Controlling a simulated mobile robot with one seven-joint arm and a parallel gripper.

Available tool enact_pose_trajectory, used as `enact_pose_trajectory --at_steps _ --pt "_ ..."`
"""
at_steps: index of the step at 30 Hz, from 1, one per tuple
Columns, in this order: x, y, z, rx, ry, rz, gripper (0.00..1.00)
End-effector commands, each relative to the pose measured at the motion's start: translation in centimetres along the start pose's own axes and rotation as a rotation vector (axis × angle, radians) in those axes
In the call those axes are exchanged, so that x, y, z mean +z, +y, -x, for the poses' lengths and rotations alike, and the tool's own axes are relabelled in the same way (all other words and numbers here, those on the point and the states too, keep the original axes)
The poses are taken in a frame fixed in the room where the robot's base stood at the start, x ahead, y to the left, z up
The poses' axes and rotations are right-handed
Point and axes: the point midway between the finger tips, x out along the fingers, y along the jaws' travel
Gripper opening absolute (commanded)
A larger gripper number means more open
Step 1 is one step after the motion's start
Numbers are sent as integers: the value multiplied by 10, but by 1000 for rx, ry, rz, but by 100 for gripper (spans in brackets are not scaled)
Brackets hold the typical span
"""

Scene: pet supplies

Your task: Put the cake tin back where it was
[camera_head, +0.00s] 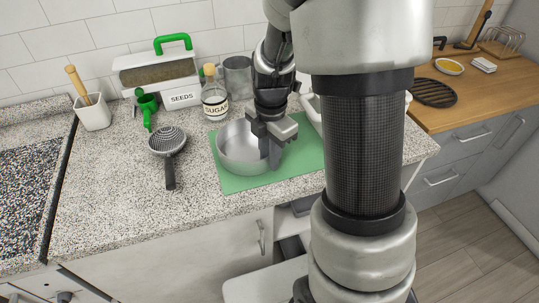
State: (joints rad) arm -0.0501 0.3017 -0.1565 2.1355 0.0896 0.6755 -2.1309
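The cake tin (238,153) is a round, silvery metal tin with an open top. It stands upright on a green mat (303,151) on the speckled counter. My gripper (271,155) points down at the right side of the tin, with its fingers at the rim. One finger overlaps the tin's right wall in the picture. The view does not show clearly whether the fingers are closed on the wall or only beside it. My wrist and the gripper hide part of the tin's right rim.
A sugar jar (214,103) and a grey metal mug (238,76) stand behind the tin. A strainer (168,146) lies to its left. A seeds box (160,78), green scoop (147,107) and white pot (93,113) stand farther left. The front-left counter is clear.

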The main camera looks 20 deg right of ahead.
Motion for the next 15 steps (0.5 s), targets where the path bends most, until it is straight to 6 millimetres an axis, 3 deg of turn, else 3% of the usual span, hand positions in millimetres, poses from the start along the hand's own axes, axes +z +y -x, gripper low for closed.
enact_pose_trajectory --at_steps 7,15 --pt "0 1 15 4 -1 0 21" --pt "0 1 73 5 -1 -1 21"
